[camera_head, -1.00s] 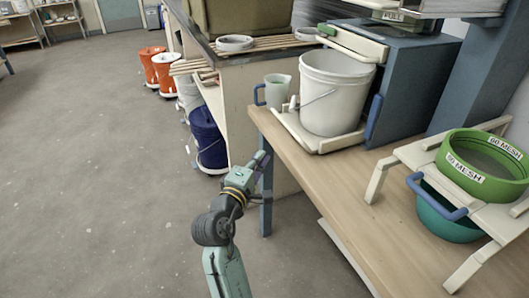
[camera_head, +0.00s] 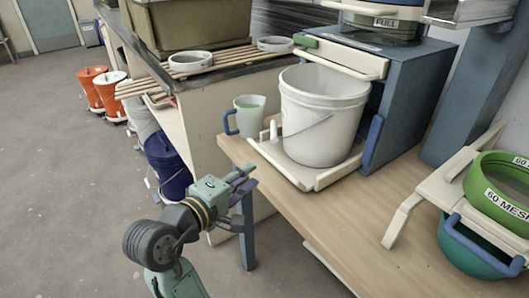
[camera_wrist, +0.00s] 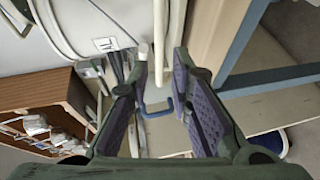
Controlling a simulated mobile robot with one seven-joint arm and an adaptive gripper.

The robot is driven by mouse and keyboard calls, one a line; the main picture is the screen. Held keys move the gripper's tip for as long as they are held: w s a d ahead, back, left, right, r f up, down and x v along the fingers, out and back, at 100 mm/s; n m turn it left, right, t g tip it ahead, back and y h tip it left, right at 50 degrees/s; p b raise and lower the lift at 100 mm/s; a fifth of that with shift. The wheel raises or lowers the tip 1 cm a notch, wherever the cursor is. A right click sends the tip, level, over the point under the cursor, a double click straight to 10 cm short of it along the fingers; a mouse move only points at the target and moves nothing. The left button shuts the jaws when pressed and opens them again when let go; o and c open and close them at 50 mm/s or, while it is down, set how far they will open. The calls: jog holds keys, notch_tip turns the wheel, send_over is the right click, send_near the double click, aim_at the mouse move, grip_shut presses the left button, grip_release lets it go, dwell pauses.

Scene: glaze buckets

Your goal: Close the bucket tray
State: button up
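The pale bucket tray (camera_head: 280,163) is slid out of the blue-grey cabinet (camera_head: 412,75) onto the wooden bench. A white bucket (camera_head: 325,115) stands upright on it; it also shows at the upper left of the wrist view (camera_wrist: 90,22). My gripper (camera_head: 243,181) is in front of the bench, left of and nearer than the tray in the head view, apart from it. In the wrist view my gripper (camera_wrist: 160,92) has its two purple-padded fingers spread with nothing held. A pale bar, probably the tray's edge, shows beyond the fingertips.
A measuring jug (camera_head: 247,116) with a blue handle stands left of the tray. A green sieve (camera_head: 497,185) sits on a pale stand at the right. The bench top (camera_head: 350,215) between is clear. Buckets stand on the floor at left.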

aim_at(269, 160)
jog(key=x, duration=1)
jog(key=shift+w+d+p, duration=0.15)
jog(key=shift+d+p, duration=0.1)
jog(key=shift+p, duration=0.15)
jog(key=shift+c, duration=0.5)
grip_shut()
